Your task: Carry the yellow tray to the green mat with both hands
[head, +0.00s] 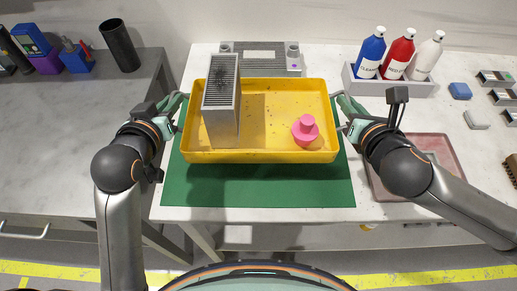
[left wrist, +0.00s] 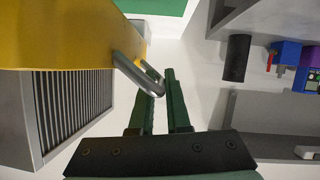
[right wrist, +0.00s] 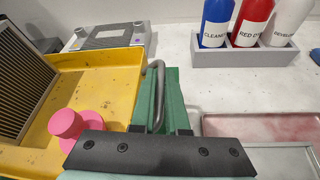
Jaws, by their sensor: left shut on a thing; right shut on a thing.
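The yellow tray (head: 265,156) is over the green mat (head: 260,190) in the head view; whether it touches the mat I cannot tell. In it stand a grey finned block (head: 222,110) at the left and a pink knobbed piece (head: 305,131) at the right. My left gripper (head: 180,98) is shut on the tray's left handle, a grey metal loop (left wrist: 138,75). My right gripper (head: 340,100) is shut on the right handle (right wrist: 157,95). The tray looks about level. It hides the mat's back part.
A grey fixture (head: 262,58) stands just behind the tray. A rack (head: 388,87) with blue, red and white bottles is at the back right. A reddish shallow tray (head: 440,155) lies under my right arm. A black cup (head: 120,45) stands on the left counter, past a gap.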

